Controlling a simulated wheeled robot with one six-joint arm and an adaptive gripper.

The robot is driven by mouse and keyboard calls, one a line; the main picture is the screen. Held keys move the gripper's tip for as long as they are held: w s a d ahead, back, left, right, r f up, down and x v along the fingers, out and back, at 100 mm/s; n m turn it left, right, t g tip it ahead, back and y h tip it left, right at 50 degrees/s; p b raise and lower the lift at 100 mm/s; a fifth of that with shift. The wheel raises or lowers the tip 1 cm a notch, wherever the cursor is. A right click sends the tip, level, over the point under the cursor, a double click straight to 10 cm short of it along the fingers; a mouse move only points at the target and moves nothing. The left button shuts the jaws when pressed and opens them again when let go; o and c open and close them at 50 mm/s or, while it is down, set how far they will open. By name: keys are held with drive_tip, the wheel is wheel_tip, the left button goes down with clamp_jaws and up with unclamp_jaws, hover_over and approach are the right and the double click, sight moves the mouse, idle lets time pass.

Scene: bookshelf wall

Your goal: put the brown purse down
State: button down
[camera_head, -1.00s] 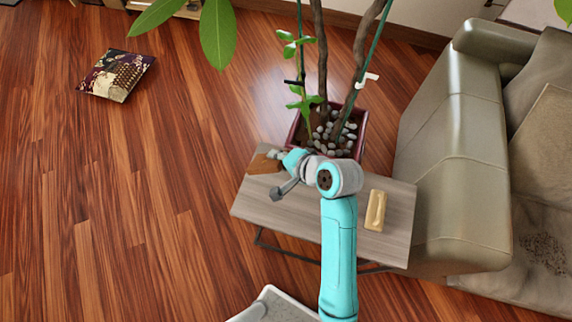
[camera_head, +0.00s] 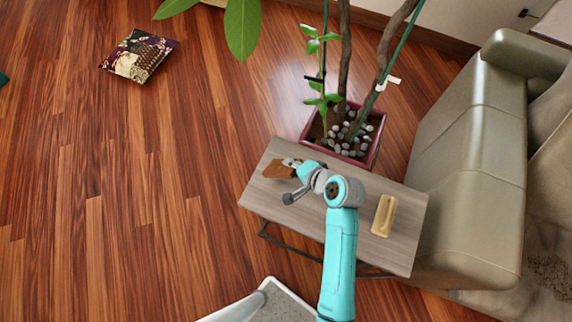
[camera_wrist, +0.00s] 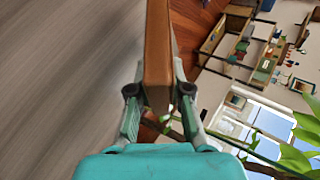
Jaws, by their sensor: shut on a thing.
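The brown purse (camera_head: 279,170) is at the far left end of the small grey wooden table (camera_head: 340,220). In the wrist view the purse (camera_wrist: 157,55) stands between the two fingers as a flat brown slab. My gripper (camera_head: 292,164) is shut on it, and it also shows in the wrist view (camera_wrist: 158,95). In the head view my arm hides part of the table. I cannot tell whether the purse touches the tabletop.
A yellow-tan oblong object (camera_head: 384,215) lies on the right part of the table. A potted plant (camera_head: 343,130) stands behind the table. A beige sofa (camera_head: 470,190) is at the right. A patterned cushion (camera_head: 139,56) lies on the wooden floor, which is clear at left.

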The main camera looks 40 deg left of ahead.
drive_tip(key=shift+f, duration=0.4)
drive_tip(key=c, duration=1.2)
unclamp_jaws()
drive_tip(key=shift+c, duration=0.2)
drive_tip(key=v, duration=0.8)
